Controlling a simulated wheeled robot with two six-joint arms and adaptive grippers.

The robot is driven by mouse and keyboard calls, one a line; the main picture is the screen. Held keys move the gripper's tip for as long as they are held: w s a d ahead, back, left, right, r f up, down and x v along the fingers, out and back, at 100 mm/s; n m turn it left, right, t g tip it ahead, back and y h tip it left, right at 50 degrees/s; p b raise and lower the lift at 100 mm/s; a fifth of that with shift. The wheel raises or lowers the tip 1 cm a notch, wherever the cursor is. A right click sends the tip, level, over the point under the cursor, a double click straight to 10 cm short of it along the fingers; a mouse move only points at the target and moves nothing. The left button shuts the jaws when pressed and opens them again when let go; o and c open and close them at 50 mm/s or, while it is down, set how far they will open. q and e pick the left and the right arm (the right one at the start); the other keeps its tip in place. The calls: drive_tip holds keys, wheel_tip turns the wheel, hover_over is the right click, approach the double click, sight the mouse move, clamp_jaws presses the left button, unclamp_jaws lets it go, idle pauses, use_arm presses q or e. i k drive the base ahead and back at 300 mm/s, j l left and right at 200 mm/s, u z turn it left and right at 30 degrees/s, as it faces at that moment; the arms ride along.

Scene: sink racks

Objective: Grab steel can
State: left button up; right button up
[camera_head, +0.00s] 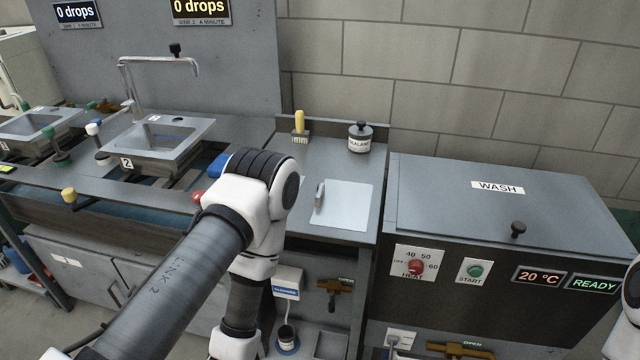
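A small grey can with a dark knobbed lid and a white label that seems to read SEALANT (359,142) stands upright at the back of the counter by the wall. Another small dark can with a pale label (286,337) stands on a blue round base on the low shelf under the counter. I cannot tell which of them is the steel can. My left arm comes in from the left, bends over the counter's left part and drops out at the bottom edge; its gripper is out of view. Only a bit of my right arm shows at the right edge, without its gripper.
A brush with a yellow handle (299,124) stands left of the labelled can. A pale board (343,205) with a small grey upright piece lies on the counter. The WASH box (440,195) stands right. Sink 2 (160,146) is left; its tap rises behind.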

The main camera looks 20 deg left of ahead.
sight(286, 333)
drive_tip(key=u, duration=1.05)
